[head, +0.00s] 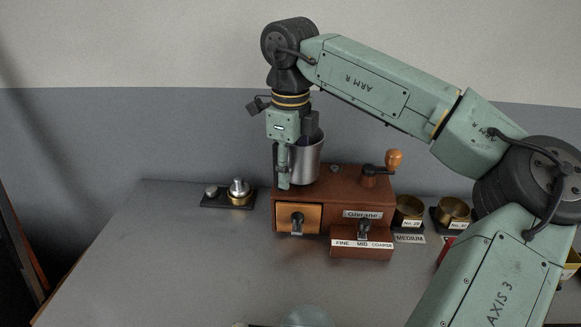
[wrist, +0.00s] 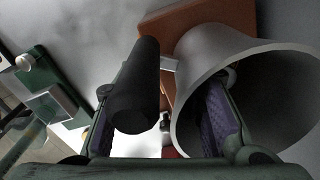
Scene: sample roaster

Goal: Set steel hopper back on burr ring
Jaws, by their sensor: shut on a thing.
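The steel hopper (head: 308,163), a grey tapered cup, is over the left part of the brown grinder's top (head: 345,178) in the head view. I cannot tell whether its base touches. My gripper (head: 284,182) points down at the hopper's left side and is shut on it. In the wrist view the hopper (wrist: 190,75) shows its wide open mouth at the right. A black cylinder (wrist: 137,90), which looks like its handle, lies between the fingers of my gripper (wrist: 160,125). The burr ring is not visible; the hopper and gripper cover that part of the top.
The grinder has a crank with an orange knob (head: 394,159) at right and a light wooden drawer (head: 299,218) in front. Brass cups (head: 408,208) stand to its right. A black stand with a brass and steel piece (head: 239,190) is at left. The front bench is mostly clear.

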